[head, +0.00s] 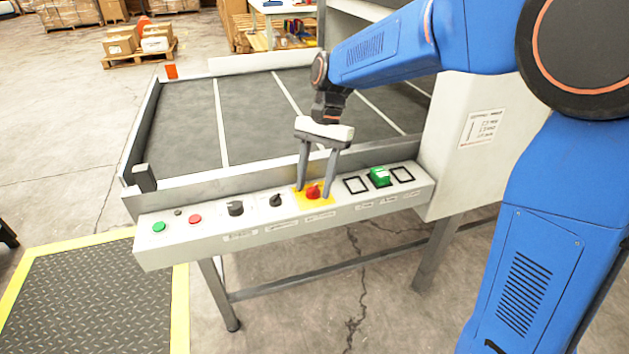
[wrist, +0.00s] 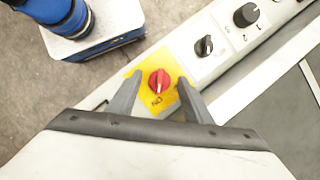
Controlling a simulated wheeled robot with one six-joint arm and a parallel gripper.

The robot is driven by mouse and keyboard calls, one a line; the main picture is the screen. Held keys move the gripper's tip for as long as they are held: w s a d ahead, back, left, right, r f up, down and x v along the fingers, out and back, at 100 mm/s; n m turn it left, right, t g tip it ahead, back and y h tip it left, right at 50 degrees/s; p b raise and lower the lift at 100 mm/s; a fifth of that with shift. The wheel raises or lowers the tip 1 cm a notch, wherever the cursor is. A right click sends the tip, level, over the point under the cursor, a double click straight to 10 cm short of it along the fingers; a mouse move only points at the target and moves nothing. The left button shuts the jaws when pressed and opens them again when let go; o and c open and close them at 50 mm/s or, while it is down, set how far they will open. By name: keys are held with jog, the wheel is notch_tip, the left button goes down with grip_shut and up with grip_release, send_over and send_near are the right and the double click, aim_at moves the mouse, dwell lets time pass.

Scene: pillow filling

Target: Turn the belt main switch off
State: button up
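The belt main switch is a red rotary knob (head: 313,191) on a yellow plate (head: 327,202), set in the control panel along the belt's front edge. In the wrist view the red knob (wrist: 159,81) sits on the yellow plate (wrist: 148,66), with its pale mark pointing roughly down toward lettering. My gripper (head: 314,194) points down over the switch. Its fingers are apart, one on each side of the knob. In the wrist view my gripper (wrist: 158,82) shows gaps between both fingertips and the knob.
The panel (head: 150,250) also carries a green button (head: 159,227), a red button (head: 195,219), two black knobs (head: 236,208) (head: 276,200) and a green rocker (head: 380,177) to the right. The belt (head: 190,120) lies behind, bare nearby. A sign-bearing cabinet (head: 455,160) stands right.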

jog(key=c, duration=0.9)
jog(key=shift+n, duration=0.4)
jog(key=n+h, duration=0.1)
jog(key=n, duration=0.2)
jog(key=shift+a+n+g+h, duration=0.2)
jog(key=shift+n+g+h, duration=0.2)
jog(key=n, duration=0.2)
jog(key=n+h, duration=0.1)
jog(key=n, duration=0.1)
jog(key=shift+a+n+h, duration=0.15)
jog(key=shift+n+h, duration=0.15)
jog(key=n+h, duration=0.1)
jog(key=n, duration=0.1)
jog(key=n+t, duration=0.1)
jog(key=n, duration=0.1)
jog(key=shift+a+h, duration=0.15)
jog(key=shift+h, duration=0.25)
jog(key=n, duration=0.2)
jog(key=n+t+h, duration=0.1)
jog(key=n, duration=0.1)
jog(key=shift+s+n, duration=0.2)
jog(key=shift+n, duration=0.1)
